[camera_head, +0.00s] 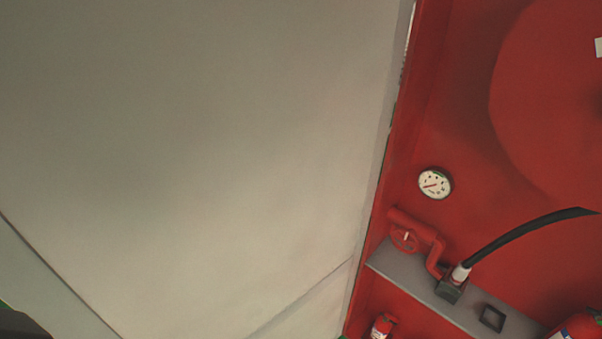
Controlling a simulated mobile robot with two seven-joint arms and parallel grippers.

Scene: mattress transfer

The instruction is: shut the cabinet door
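A red cabinet (455,120) fills the right side of the head view, and its inside is exposed. Its back wall carries a round white gauge (434,183), with a grey shelf (400,265) below. A large pale panel (200,150) fills the left and middle, and its right edge runs along the cabinet's red left side. I cannot tell whether this panel is the door or a wall. No handle shows on it. Neither of my grippers is in view.
On the shelf are a red valve pipe (436,258) and a black hose (520,231) with a pale end. Red extinguishers (382,326) (580,326) show partly below. A large red disc (550,90) sits at upper right. A dark shape (18,324) at lower left is unclear.

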